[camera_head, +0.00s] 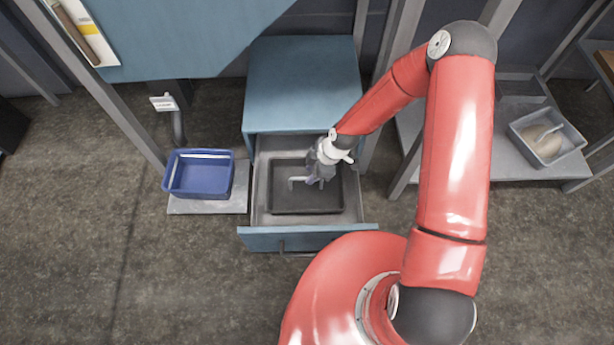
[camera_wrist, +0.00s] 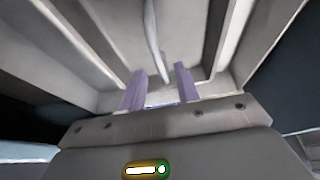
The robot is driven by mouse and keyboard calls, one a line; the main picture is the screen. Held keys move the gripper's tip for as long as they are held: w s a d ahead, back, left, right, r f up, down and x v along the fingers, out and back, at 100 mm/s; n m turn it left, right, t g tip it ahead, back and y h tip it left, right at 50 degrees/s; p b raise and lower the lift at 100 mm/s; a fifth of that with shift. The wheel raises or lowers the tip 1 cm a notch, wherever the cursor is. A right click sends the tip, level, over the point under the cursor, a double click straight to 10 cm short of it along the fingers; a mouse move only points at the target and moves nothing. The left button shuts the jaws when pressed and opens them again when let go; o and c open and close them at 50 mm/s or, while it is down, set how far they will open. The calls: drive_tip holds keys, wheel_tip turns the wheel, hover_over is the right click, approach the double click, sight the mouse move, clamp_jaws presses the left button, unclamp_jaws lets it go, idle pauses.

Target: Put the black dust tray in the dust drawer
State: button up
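The black dust tray (camera_head: 285,207) lies flat inside the pulled-out blue dust drawer (camera_head: 280,239), within the drawer's light grey walls. A pale bent bar (camera_head: 297,180), perhaps the tray's handle, shows at its left part. My gripper (camera_head: 318,182) is over the tray, inside the drawer's outline, just right of this bar. In the wrist view my gripper's two purple fingers (camera_wrist: 160,72) stand apart with no object clearly held between them. A curved grey bar (camera_wrist: 153,35) shows beyond the fingertips. Whether anything touches it cannot be told.
A blue bin (camera_head: 200,178) stands on a grey platform left of the drawer. The blue drawer cabinet (camera_head: 305,85) rises behind. Grey frame posts flank it. A grey container (camera_head: 560,130) with pale contents sits on a shelf at right. The floor at front left is clear.

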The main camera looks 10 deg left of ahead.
drive_tip(key=v, duration=0.7)
drive_tip(key=shift+d+r, duration=0.2)
drive_tip(key=d+r+m+t+h, duration=0.2)
drive_tip(key=d+r+m, duration=0.2)
drive_tip(key=d+r, duration=0.5)
drive_tip(key=d+r+m+t+h, duration=0.15)
drive_tip(key=d+r+m, duration=0.35)
drive_tip(key=r, duration=0.7)
drive_tip(key=s+d+r+m+t, duration=0.1)
drive_tip(key=s+d+r+m, duration=0.2)
drive_tip(key=s+r+m, duration=0.3)
drive_tip(key=s+d+r+m+t, duration=0.2)
drive_tip(key=s+d+r+m, duration=0.2)
drive_tip(key=s+r, duration=0.5)
drive_tip(key=shift+s+r+m+h, duration=0.25)
drive_tip(key=shift+r+m+h, duration=0.1)
drive_tip(key=shift+r+m, duration=0.55)
